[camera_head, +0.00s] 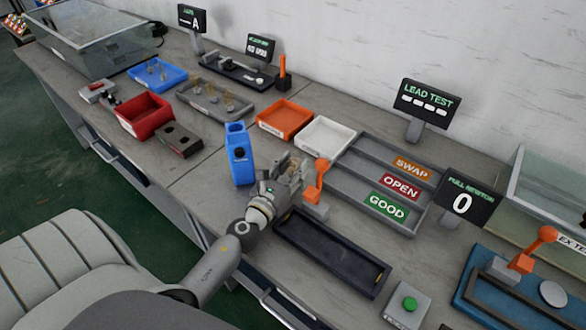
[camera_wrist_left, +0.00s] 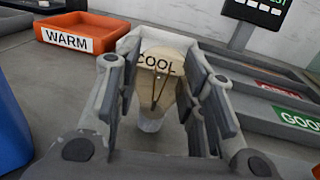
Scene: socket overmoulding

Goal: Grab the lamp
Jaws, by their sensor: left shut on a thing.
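My left gripper (camera_head: 290,172) is at the middle of the bench, left of the orange-handled lever and in front of the white tray. It is shut on the lamp (camera_wrist_left: 162,82), a translucent, beige-tinted bulb with thin wires inside. In the left wrist view the lamp sits between the two fingers of the gripper (camera_wrist_left: 165,105), with a paler end lower in the picture. In the head view the lamp (camera_head: 295,167) is small and partly hidden by the fingers. My right gripper is not in view.
The white COOL tray (camera_head: 325,152) and orange WARM tray (camera_head: 285,134) lie behind the gripper. A blue upright device (camera_head: 240,165) stands to its left, an orange-handled lever (camera_head: 318,175) to its right. The sorting tray (camera_head: 425,205) with SWAP, OPEN and GOOD lanes is further right.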

